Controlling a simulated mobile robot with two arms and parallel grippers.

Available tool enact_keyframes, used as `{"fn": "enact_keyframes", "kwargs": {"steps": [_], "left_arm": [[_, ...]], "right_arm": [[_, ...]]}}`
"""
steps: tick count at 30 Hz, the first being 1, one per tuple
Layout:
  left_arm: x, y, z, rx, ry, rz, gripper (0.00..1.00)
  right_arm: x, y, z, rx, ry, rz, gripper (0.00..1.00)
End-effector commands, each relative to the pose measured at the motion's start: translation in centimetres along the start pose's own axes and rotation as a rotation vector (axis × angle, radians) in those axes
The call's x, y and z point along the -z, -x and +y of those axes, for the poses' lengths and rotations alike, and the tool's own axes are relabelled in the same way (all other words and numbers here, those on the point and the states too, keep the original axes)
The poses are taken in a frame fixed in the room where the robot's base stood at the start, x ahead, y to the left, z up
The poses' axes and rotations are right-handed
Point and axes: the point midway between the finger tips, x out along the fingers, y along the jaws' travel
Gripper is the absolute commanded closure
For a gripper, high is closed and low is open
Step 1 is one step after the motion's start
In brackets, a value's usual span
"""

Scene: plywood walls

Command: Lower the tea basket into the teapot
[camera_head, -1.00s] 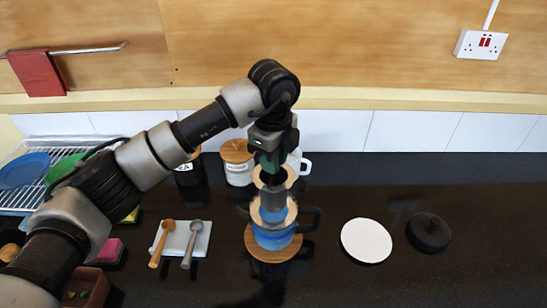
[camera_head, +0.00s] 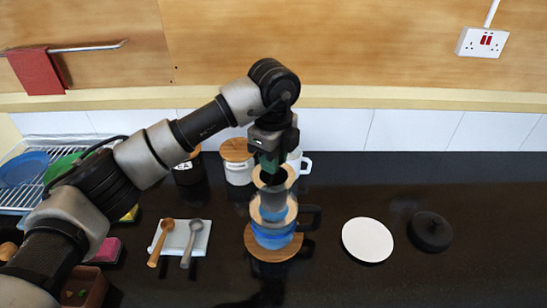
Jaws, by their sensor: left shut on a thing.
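My left gripper (camera_head: 269,165) comes down from above and is shut on the tea basket (camera_head: 273,192). The basket is a grey cylinder with a pale wooden ring near its top. It is upright, directly over the teapot (camera_head: 275,237), and its lower part overlaps the teapot's mouth in this view. I cannot tell exactly how deep it sits. The teapot is blue below with a pale wooden rim and a dark handle on the right. It stands on a round wooden mat (camera_head: 268,256). My right gripper is not in view.
A white disc (camera_head: 367,240) and a black lid (camera_head: 430,232) lie to the right. Jars with wooden lids (camera_head: 238,170) and a white mug (camera_head: 300,162) stand behind. A white tray (camera_head: 180,238) with two spoons lies left. The far right counter is clear.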

Motion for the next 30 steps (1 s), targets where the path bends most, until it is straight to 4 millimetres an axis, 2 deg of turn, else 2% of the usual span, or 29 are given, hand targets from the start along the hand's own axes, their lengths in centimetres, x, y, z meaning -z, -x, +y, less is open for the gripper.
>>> {"fn": "enact_keyframes", "kwargs": {"steps": [8,30], "left_arm": [[0.0,-0.2,0.0,0.0,0.0,0.0,1.0],[0.0,-3.1,0.0,0.0,0.0,0.0,1.0]], "right_arm": [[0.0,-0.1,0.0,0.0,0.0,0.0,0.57],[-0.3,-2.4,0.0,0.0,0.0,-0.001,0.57]]}}
